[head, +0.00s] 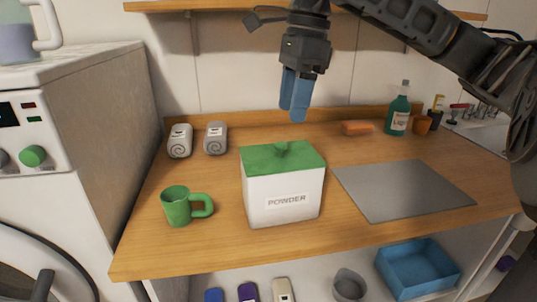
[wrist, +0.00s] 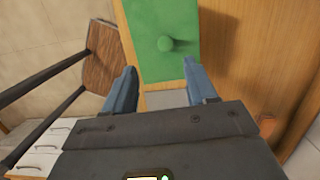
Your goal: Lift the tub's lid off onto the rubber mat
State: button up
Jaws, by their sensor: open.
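A white square tub (head: 282,187) labelled POWDER stands on the wooden counter. Its flat green lid (head: 262,158) with a small round knob (head: 282,149) sits on top. The lid also shows in the wrist view (wrist: 150,62), with the knob (wrist: 167,44) beyond the fingertips. The grey rubber mat (head: 404,190) lies flat and bare to the right of the tub. My gripper (head: 294,112) hangs above and behind the lid, its blue fingers pointing down. In the wrist view my gripper (wrist: 160,75) is open with nothing between its fingers.
A green mug (head: 177,206) stands left of the tub. Two small grey-white containers (head: 180,142) (head: 216,138) stand behind it. An orange-brown block (head: 357,128) and a green bottle (head: 397,116) are at the back right. A wooden shelf (head: 230,5) runs above.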

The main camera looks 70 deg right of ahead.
aim_at(281, 143)
jog(key=shift+w+f+p, duration=0.2)
jog(key=shift+w+f, duration=0.1)
jog(key=shift+f, duration=0.95)
jog(key=shift+w+f+p, duration=0.25)
jog(key=shift+w+f, duration=0.1)
jog(key=shift+f, duration=0.9)
jog(key=shift+w+f+p, duration=0.2)
jog(key=shift+w+f, duration=0.1)
jog(key=shift+f, duration=0.95)
jog(key=shift+a, duration=0.1)
grip_shut()
jog(key=shift+r, duration=0.1)
